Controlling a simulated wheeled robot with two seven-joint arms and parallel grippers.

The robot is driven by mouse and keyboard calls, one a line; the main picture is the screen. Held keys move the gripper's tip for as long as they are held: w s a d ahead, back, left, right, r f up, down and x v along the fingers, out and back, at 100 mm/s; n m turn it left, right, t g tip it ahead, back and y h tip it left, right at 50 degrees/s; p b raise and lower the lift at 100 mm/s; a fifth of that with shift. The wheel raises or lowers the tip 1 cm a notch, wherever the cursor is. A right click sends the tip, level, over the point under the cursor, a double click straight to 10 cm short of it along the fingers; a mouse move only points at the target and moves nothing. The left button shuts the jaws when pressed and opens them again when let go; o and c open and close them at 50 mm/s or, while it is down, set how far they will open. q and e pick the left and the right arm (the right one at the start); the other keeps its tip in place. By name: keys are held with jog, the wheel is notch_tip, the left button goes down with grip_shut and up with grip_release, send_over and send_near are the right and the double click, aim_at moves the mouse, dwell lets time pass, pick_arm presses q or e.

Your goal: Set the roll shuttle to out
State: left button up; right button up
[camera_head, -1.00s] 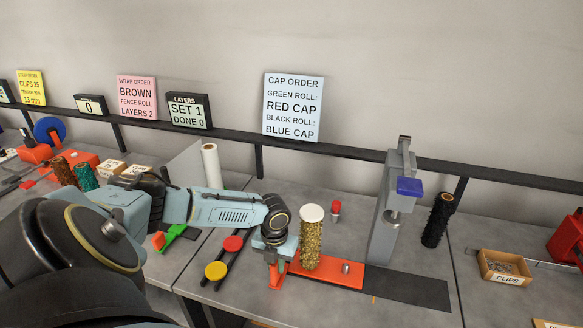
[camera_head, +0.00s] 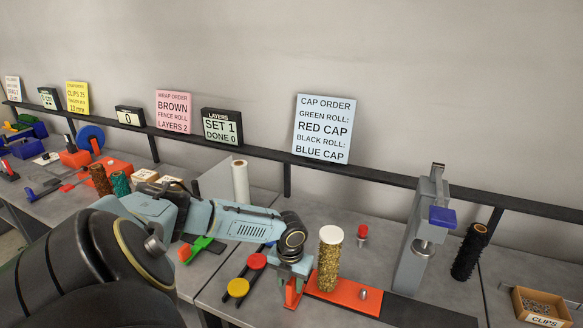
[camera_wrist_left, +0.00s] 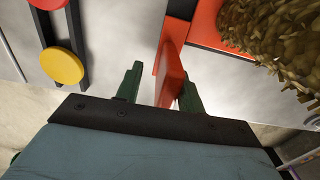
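The roll shuttle (camera_head: 345,292) is a red plate at the left part of a dark rail (camera_head: 425,312). A gold-brown bristly roll (camera_head: 328,265) with a white top stands upright on it. The shuttle has an upright red tab (camera_head: 293,293) at its left end. My left gripper (camera_head: 291,274) is down at this tab. In the left wrist view the red tab (camera_wrist_left: 171,72) stands between my two green fingers (camera_wrist_left: 160,90), with a gap to the left finger and the right finger close against it or touching. My right gripper is not in view.
A grey press (camera_head: 424,230) with a blue block stands over the rail. A red cap (camera_head: 362,236) and a black roll (camera_head: 470,252) stand on the bench. Red (camera_head: 257,261) and yellow (camera_head: 238,288) knobs on dark slides sit left of my gripper. A clips box (camera_head: 540,308) is at right.

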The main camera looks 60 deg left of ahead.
pick_arm(q)
jog(key=shift+d, duration=0.2)
notch_tip(320, 180, up, 13)
jog(key=shift+r, duration=0.2)
dwell(0.7)
